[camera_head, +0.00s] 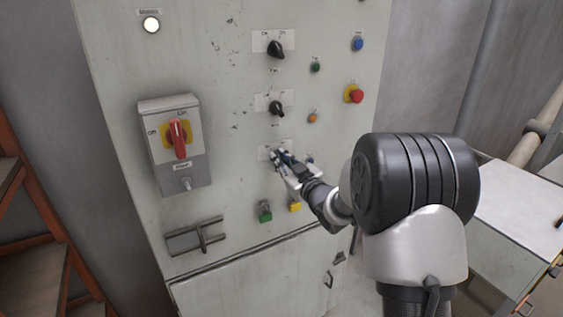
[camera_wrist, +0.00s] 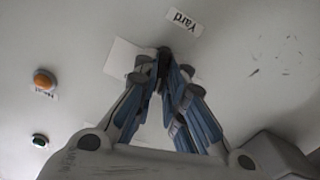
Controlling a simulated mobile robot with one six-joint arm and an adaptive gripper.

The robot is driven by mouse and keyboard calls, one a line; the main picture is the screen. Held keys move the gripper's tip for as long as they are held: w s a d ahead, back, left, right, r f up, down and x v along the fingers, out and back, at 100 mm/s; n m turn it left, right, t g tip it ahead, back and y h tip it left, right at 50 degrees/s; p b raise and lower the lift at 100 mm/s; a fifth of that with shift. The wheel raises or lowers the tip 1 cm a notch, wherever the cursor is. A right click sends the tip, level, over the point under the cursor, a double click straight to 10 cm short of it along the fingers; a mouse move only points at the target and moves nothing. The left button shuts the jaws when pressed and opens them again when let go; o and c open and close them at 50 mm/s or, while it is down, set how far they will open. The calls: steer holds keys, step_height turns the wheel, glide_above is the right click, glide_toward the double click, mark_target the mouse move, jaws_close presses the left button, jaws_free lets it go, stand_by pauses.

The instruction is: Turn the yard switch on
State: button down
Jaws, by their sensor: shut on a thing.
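The yard switch is a dark rotary knob (camera_wrist: 164,53) on a pale plate (camera_wrist: 122,57), with a "Yard" label (camera_wrist: 183,21) upside down beside it in the wrist view. In the head view its plate (camera_head: 264,153) is the lowest of three in a column on the grey cabinet. My gripper (camera_head: 279,157) reaches it from the lower right. In the wrist view my gripper (camera_wrist: 165,72) has its blue-padded fingers closed around the knob. The fingers hide most of the knob, so I cannot tell which way it points.
Two similar black knobs (camera_head: 276,49) (camera_head: 277,108) sit above. A red-handled main switch (camera_head: 178,139) is at left. A red button (camera_head: 356,96), an orange button (camera_head: 313,118), green (camera_head: 265,212) and yellow (camera_head: 295,206) ones lie nearby. The Mains lamp (camera_head: 151,25) is bright.

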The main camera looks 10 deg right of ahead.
steer(key=shift+d+m+p, duration=0.2)
steer(key=shift+m+p, duration=0.6)
steer(key=shift+m, duration=3.7)
steer(key=c, duration=1.7)
jaws_free()
steer(key=shift+o, duration=0.2)
steer(key=v, duration=1.2)
